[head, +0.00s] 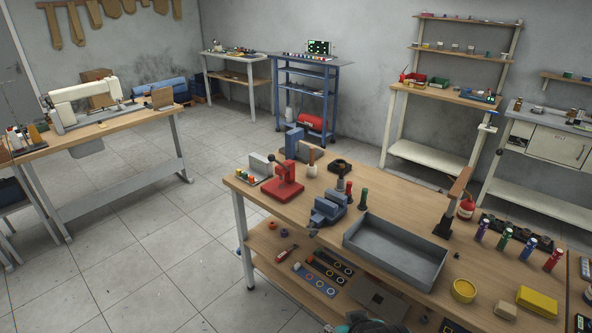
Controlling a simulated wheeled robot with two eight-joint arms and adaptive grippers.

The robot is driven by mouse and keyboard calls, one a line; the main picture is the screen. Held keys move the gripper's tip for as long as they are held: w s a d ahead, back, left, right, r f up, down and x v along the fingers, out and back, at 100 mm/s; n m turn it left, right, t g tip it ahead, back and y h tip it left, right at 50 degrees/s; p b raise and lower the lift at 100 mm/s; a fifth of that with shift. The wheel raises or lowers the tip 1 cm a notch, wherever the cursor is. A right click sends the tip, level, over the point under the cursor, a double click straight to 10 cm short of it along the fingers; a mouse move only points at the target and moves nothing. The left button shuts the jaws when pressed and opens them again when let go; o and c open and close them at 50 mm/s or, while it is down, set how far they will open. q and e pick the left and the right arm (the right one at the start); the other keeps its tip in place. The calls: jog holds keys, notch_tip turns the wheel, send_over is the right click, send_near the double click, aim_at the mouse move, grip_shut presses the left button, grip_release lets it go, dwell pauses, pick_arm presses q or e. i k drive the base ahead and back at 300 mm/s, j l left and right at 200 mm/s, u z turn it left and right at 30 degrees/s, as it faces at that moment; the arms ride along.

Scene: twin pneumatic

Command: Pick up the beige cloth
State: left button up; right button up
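A small beige piece (505,309) lies on the near right part of the wooden workbench, just left of a yellow folded item (537,302). It may be the beige cloth, but it is too small to tell its material. No gripper can be made out in the head view. A dark shape with a teal spot is cut off by the bottom edge, and I cannot tell what it is.
The workbench (300,213) also holds a grey tray (395,252), a blue vise (328,209), a red press (284,184), a yellow ring (464,290) and several coloured bottles. A sewing table (120,128) stands at the left. The tiled floor between them is clear.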

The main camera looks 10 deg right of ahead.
aim_at(503, 309)
jog(key=z, duration=2.1)
